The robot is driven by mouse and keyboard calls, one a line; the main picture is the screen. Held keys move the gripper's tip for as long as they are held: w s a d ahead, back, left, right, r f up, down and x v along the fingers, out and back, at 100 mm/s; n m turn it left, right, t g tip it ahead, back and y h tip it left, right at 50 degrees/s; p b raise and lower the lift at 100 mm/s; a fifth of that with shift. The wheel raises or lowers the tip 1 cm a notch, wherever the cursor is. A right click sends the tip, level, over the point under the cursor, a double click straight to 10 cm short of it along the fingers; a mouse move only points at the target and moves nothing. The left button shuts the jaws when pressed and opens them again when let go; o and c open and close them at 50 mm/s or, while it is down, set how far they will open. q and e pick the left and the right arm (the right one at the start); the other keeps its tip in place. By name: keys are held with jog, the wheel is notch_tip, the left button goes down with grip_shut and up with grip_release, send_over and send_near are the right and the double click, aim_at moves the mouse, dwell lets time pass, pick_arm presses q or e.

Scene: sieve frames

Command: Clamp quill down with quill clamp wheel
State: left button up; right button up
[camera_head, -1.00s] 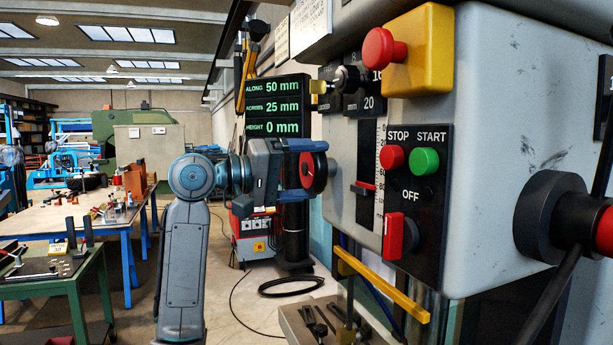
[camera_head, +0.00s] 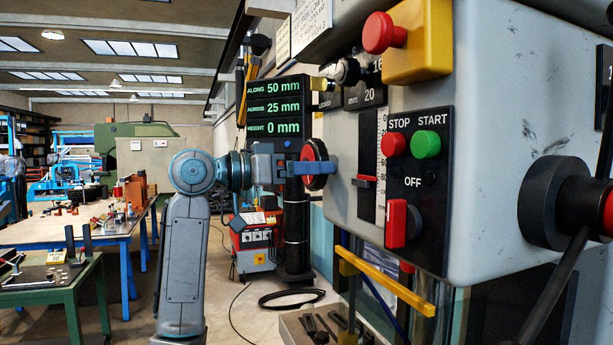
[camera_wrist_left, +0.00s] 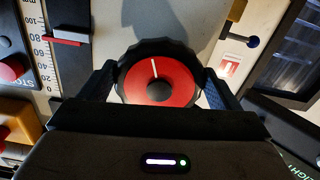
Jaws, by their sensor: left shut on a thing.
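The quill clamp wheel, red-faced with a knurled black rim, is on the left side of the machine head (camera_head: 314,152). My left gripper (camera_head: 318,168) is shut on its rim, with the blue fingers lying level across it. In the left wrist view the wheel (camera_wrist_left: 160,88) sits between the two fingers, one on each side, and its white mark points nearly straight up. The quill itself is not clearly seen. My right gripper is out of view.
Right of the wheel are a depth scale with a red pointer (camera_head: 366,181) and a panel with stop and start buttons (camera_head: 425,145). A yellow bar (camera_head: 385,281) sticks out below. A black handwheel (camera_head: 560,203) is at the right.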

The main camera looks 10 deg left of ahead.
pick_arm(q)
jog(key=shift+w+a+f+m+b, duration=0.1)
jog(key=shift+m+b, duration=0.2)
jog(key=shift+m, duration=0.7)
jog(key=shift+w+f+m+b, duration=0.1)
jog(key=shift+m+b, duration=0.15)
jog(key=shift+m, duration=0.75)
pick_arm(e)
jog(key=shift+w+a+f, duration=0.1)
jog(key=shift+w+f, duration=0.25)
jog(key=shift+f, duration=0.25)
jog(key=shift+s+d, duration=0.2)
pick_arm(q)
jog(key=o, duration=0.8)
jog(key=shift+o, duration=0.2)
jog(key=shift+s, duration=0.1)
jog(key=b+v, duration=0.3)
jog(key=v, duration=0.7)
jog(key=shift+s+a+b, duration=0.2)
jog(key=shift+a+b, duration=0.15)
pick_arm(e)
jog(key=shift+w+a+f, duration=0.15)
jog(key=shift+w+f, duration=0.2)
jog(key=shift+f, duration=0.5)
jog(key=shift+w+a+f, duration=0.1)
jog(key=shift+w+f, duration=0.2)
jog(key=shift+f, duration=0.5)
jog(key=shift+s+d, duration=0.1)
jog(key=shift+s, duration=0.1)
